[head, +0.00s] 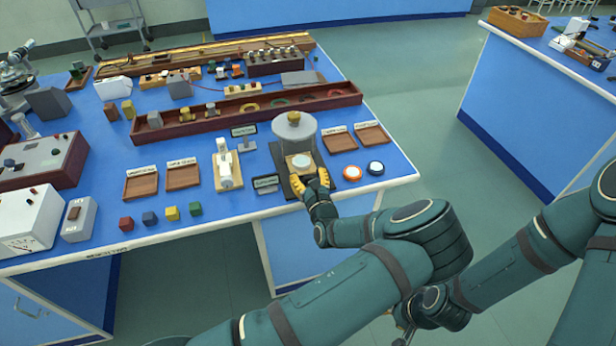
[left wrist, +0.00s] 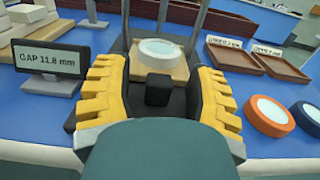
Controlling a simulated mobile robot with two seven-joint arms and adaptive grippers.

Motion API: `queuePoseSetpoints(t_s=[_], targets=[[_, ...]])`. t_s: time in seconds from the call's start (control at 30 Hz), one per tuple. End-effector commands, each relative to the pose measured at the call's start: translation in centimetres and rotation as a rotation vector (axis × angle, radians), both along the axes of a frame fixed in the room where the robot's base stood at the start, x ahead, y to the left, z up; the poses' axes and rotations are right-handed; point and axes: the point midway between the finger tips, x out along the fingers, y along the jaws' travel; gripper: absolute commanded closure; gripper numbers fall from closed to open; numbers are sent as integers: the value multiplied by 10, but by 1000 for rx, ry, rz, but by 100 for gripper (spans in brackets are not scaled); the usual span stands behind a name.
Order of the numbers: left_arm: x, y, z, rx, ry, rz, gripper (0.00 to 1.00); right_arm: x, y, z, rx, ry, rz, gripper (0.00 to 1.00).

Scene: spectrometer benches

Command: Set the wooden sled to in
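The wooden sled (head: 299,163) is a light wood block with a pale round disc on top. It sits on a dark base plate (head: 333,173) in front of a large grey disc (head: 294,129), and also shows in the left wrist view (left wrist: 152,68). My left gripper (head: 311,183) is at the near side of the sled. Its yellow fingers (left wrist: 158,88) are apart, with a small black block (left wrist: 158,92) between them at the sled's near side; I cannot tell if they touch it. A display (left wrist: 48,60) reads GAP 11.8 mm. Of my right gripper (head: 404,335), only a small part shows.
Two wooden trays (head: 371,135) and orange-rimmed and dark-rimmed discs (head: 351,172) (head: 375,167) lie right of the base plate. A white device on a wooden board (head: 227,170) stands to the left. Several coloured cubes (head: 172,213) lie near the front edge.

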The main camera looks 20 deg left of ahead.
Motion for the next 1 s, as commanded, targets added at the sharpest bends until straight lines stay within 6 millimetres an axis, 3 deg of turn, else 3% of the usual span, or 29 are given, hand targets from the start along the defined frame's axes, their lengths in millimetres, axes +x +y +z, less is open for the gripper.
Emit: queuePoseSetpoints(t_s=[0.27,0.7,1.0], targets=[[-10,-7,0,1,1,-1,45,0,0,0,0,0,0,53],[-79,-54,0,-1,1,-1,45,0,0,0,0,0,0,53],[-99,-67,0,0,0,0,45,0,0,0,0,0,0,53]])
